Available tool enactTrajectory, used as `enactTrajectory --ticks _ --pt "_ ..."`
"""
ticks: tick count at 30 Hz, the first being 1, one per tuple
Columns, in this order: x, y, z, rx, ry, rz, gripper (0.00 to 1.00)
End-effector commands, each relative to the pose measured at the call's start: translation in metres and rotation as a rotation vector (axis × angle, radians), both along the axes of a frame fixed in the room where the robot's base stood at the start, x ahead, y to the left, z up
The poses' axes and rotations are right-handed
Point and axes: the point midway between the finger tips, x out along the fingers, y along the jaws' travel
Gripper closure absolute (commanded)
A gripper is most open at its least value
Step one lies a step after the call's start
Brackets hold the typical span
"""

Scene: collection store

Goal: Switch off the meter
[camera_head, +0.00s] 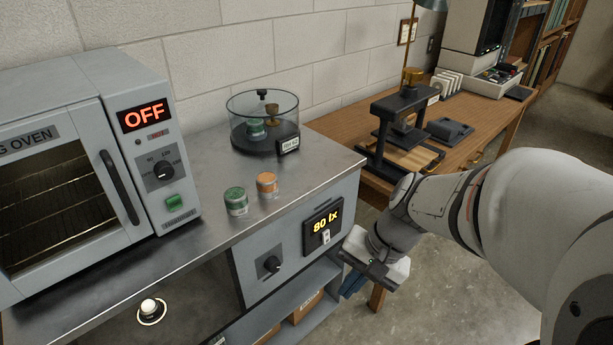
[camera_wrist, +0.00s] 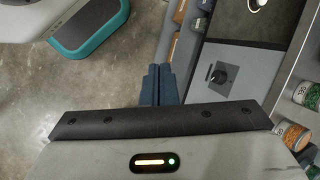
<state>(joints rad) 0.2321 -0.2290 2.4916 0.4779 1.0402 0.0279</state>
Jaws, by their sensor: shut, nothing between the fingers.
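The meter (camera_head: 323,222) is a black panel on the grey front of the bench, and its display reads "80 lx" in yellow. A small pale switch (camera_head: 326,238) sits on its lower part; its exact position is too small to tell. My gripper (camera_head: 352,284) is to the right of and below the meter, apart from it, in front of the bench. Its blue fingers are shut and empty. In the wrist view my gripper (camera_wrist: 161,84) points at the floor beside the bench front, and the meter does not show there.
An oven (camera_head: 85,170) reads "OFF". A wooden table (camera_head: 480,140) holds a press.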

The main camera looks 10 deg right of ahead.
Motion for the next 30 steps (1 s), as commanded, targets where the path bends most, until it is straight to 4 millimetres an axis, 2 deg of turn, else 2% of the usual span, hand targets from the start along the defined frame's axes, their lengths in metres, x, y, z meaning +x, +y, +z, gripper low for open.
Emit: enactTrajectory --ticks 1,4,7,10,12,15,18,21,30 --pt "0.008 0.005 -0.043 0.117 0.082 -0.134 1.0" --pt "0.032 0.012 -0.079 0.354 0.205 -0.392 1.0" --pt "0.066 0.006 -0.111 0.594 0.302 -0.658 1.0" --pt "0.102 -0.017 -0.14 0.823 0.364 -0.912 1.0" --pt "0.124 -0.04 -0.16 0.965 0.387 -1.068 1.0" --pt "0.147 -0.074 -0.183 1.129 0.395 -1.248 1.0" --pt "0.159 -0.1 -0.198 1.238 0.389 -1.369 1.0" --pt "0.165 -0.116 -0.206 1.297 0.38 -1.434 1.0" --pt "0.167 -0.121 -0.205 1.315 0.376 -1.455 1.0"
